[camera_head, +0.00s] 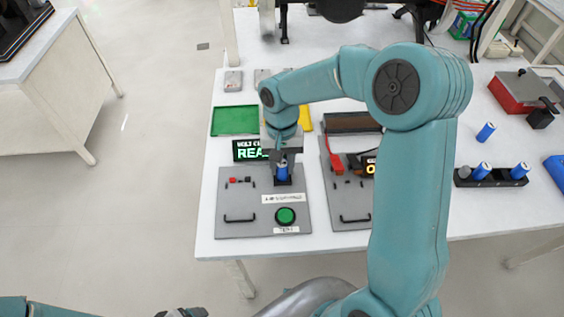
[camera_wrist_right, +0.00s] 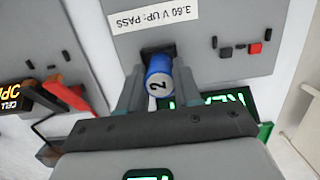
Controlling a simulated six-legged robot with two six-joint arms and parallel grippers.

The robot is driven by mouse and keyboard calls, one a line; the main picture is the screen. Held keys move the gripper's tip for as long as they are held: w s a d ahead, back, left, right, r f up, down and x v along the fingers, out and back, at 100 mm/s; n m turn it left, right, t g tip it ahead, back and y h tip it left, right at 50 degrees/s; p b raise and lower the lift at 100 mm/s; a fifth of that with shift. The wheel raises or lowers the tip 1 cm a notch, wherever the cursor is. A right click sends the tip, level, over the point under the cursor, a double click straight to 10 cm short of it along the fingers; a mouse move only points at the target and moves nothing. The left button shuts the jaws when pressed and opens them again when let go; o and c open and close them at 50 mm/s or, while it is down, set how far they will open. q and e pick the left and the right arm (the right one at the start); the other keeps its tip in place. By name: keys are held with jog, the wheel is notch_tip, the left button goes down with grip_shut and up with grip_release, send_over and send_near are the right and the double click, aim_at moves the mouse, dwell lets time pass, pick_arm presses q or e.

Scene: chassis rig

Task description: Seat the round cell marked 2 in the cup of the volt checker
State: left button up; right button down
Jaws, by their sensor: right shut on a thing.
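My right gripper (camera_head: 283,164) is shut on a blue round cell (camera_head: 282,174). In the right wrist view the white end of the cell (camera_wrist_right: 158,84) shows the number 2, between the two grey fingers. The cell stands at the dark cup (camera_wrist_right: 152,50) of the grey volt checker (camera_head: 238,205). Its lower end is hidden, so I cannot tell whether it rests fully in the cup. The checker's display (camera_head: 246,151) is lit green, reading "REA", with the rest covered by my arm. My left gripper (camera_head: 181,312) is only partly in view at the bottom edge.
A second grey panel (camera_head: 345,205) with a red lever (camera_head: 332,148) stands right of the checker. A dark holder (camera_head: 491,183) bears blue cells at the right; another blue cell (camera_head: 486,131) stands behind it.

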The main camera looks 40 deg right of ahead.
jog(key=shift+s, duration=0.1)
jog(key=shift+f, duration=0.2)
jog(key=c, duration=0.8)
grip_release()
jog(key=shift+r, duration=0.5)
jog(key=r, duration=0.3)
jog(key=w+r, duration=0.1)
jog(key=r, duration=0.3)
jog(key=d+r, duration=0.1)
jog(key=r, duration=0.3)
jog(key=shift+w+r, duration=0.2)
jog(key=shift+w, duration=0.1)
